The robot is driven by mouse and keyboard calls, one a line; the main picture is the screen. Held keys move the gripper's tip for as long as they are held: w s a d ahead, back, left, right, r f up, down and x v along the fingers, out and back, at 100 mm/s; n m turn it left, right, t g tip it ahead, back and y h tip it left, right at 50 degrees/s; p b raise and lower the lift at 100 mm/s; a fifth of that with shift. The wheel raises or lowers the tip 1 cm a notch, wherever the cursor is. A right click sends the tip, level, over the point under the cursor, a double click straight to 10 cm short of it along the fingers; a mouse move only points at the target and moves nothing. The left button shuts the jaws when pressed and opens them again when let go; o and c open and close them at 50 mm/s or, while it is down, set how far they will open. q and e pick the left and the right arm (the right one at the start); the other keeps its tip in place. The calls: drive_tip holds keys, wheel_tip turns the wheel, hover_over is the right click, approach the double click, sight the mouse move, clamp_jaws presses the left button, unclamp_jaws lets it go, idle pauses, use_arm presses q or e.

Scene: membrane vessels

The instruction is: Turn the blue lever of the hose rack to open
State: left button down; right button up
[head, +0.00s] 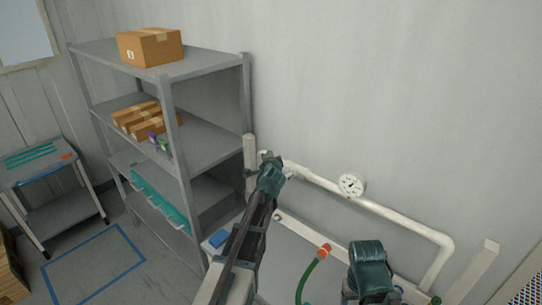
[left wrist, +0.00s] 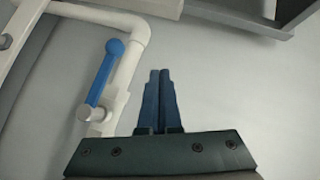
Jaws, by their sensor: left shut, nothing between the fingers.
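The blue lever (left wrist: 103,75) shows in the left wrist view, with a round knob at its upper end. It lies aslant on a white valve body (left wrist: 113,103) on the hose rack's white pipe. My left gripper (left wrist: 159,74) is shut and empty, its fingers to the right of the lever with a gap between them in the picture. In the head view my left gripper (head: 267,156) is by the left end of the wall pipe (head: 385,211). I cannot make out the lever there. My right gripper's fingers are not visible.
A grey shelf rack (head: 182,78) with cardboard boxes stands left of the pipe. A round gauge (head: 351,185) sits on the pipe. A green hose (head: 309,277) with an orange end (head: 324,251) is in front. A small cart (head: 45,170) stands far left.

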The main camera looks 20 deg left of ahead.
use_arm(q)
drive_tip(key=s+a+r+p, duration=0.1)
drive_tip(key=s+r+p, duration=0.3)
drive_tip(key=s+r, duration=0.2)
drive_tip(key=shift+a+p, duration=0.3)
drive_tip(key=shift+a, duration=0.05)
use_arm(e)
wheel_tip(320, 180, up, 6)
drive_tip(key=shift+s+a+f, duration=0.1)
use_arm(q)
drive_tip(key=shift+f, duration=0.15)
